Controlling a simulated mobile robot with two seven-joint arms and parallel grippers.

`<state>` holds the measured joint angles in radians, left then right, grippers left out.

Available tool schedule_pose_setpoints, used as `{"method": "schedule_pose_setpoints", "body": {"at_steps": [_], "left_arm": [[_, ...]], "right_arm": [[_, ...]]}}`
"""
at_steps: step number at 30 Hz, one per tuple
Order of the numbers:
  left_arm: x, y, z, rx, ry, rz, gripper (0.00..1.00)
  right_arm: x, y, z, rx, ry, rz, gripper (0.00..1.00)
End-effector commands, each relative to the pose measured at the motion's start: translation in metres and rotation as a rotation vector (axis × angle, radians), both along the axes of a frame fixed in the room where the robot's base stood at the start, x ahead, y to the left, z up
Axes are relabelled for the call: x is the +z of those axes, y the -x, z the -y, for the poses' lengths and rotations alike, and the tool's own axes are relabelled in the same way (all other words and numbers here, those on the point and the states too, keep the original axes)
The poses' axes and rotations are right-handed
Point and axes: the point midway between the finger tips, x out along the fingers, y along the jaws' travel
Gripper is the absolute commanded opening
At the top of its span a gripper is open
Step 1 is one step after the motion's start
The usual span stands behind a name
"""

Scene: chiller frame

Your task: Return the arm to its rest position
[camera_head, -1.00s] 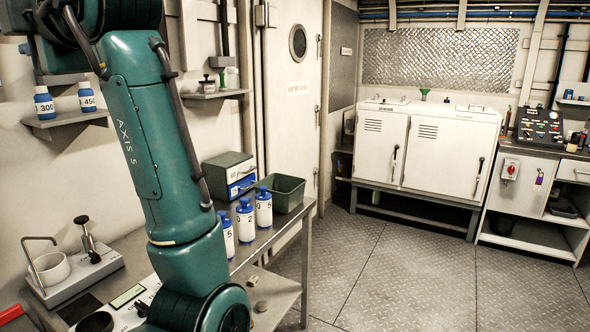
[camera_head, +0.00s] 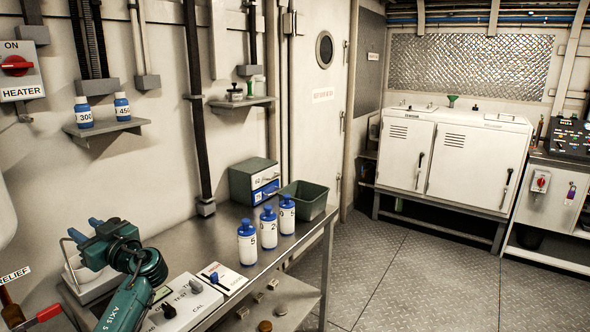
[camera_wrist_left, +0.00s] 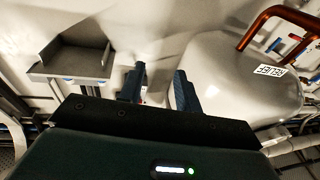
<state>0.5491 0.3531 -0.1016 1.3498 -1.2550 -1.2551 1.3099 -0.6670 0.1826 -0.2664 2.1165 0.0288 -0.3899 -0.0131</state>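My left gripper (camera_head: 84,229) is at the lower left of the head view, at the end of my green arm, in front of the wall and above the bench's left end. Its two blue fingers stand apart with nothing between them. In the left wrist view the fingers (camera_wrist_left: 158,85) also show a clear gap, with pale wall beyond. My right gripper is in neither view.
A white tank marked RELIEF (camera_wrist_left: 240,75) is close in the wrist view. Open floor (camera_head: 400,270) lies right.

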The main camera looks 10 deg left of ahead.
Motion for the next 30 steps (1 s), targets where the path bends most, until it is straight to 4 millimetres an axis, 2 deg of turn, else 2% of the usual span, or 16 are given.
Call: {"method": "schedule_pose_setpoints", "body": {"at_steps": [1,5,9,13,18,21,24,26,30], "left_arm": [[-0.012,-0.013,0.003,-0.065,0.035,-0.077,0.34],[-0.040,-0.052,0.024,-0.291,0.096,-0.276,0.34],[-0.061,-0.091,0.064,-0.593,0.095,-0.433,0.34],[-0.064,-0.114,0.103,-0.835,0.032,-0.479,0.34],[-0.050,-0.129,0.143,-1.046,-0.082,-0.444,0.34],[-0.037,-0.133,0.160,-1.128,-0.157,-0.393,0.34],[-0.084,-0.110,0.182,-1.166,-0.125,-0.446,0.34],[-0.105,-0.097,0.194,-1.189,-0.110,-0.467,0.34],[-0.159,-0.057,0.225,-1.248,-0.061,-0.520,0.34]], "right_arm": [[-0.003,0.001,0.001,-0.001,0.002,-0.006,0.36],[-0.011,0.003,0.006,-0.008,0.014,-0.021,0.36],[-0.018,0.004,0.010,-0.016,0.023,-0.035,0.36],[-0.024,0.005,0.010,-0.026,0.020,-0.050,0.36],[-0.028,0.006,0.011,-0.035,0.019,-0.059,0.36],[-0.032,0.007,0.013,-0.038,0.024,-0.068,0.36],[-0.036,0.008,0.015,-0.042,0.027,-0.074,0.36],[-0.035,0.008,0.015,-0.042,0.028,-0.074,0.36],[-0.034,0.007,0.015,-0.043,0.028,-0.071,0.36]]}}
